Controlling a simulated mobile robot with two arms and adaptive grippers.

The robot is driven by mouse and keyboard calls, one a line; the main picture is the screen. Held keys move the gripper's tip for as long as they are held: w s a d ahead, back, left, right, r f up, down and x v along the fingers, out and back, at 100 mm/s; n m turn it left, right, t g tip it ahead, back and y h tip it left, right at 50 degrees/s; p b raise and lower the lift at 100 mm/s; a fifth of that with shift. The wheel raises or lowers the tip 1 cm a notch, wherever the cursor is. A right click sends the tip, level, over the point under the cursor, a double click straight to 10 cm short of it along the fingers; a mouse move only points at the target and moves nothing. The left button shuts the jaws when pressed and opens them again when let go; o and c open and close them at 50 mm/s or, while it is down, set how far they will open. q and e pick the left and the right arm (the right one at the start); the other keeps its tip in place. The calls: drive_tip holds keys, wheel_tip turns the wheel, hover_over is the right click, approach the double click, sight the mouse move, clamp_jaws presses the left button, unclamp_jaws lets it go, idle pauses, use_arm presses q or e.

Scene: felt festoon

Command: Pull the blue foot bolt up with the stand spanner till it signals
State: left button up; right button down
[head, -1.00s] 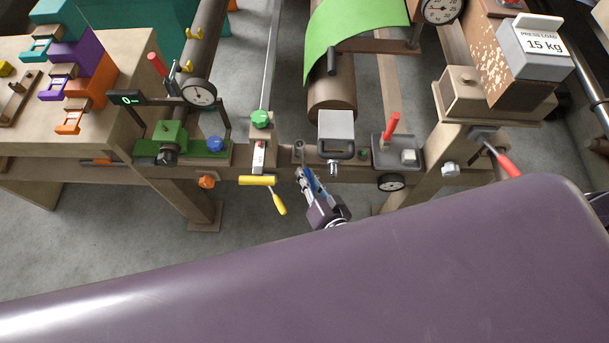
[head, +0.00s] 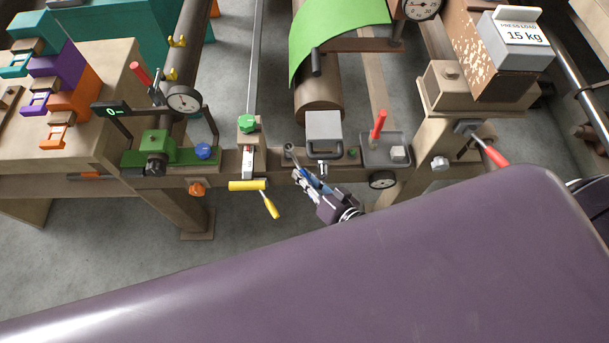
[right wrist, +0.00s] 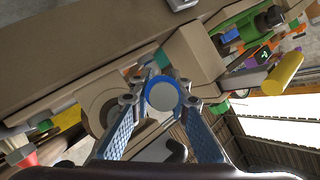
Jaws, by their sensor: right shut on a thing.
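My right gripper (head: 300,178) is in front of the bench rail, low in the middle of the head view. In the right wrist view it (right wrist: 160,98) is shut on a round grey-white end with a blue rim (right wrist: 161,97), probably the spanner's handle. The rest of that held thing is hidden. A dark ring-shaped end (head: 289,151) shows just above the fingertips in the head view; whether it joins the held thing I cannot tell. The blue bolt (head: 203,152) sits on the green stand foot (head: 135,158), left of and apart from my gripper. My left gripper is not in view.
A yellow crank handle (head: 248,185) and a green knob (head: 248,122) lie between the stand and my gripper. A grey block (head: 323,124) and a tray with a red lever (head: 379,125) are to the right.

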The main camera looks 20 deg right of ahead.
drive_tip(key=r+p, duration=0.1)
drive_tip(key=a+r+m+h+p, duration=0.1)
drive_tip(key=p, duration=0.1)
drive_tip(key=r+h+p, duration=0.1)
drive_tip(key=r+p, duration=0.1)
drive_tip(key=shift+a+r+m+t, duration=0.1)
drive_tip(key=shift+a+m+t, duration=0.3)
idle(0.7)
drive_tip(key=shift+s, duration=0.1)
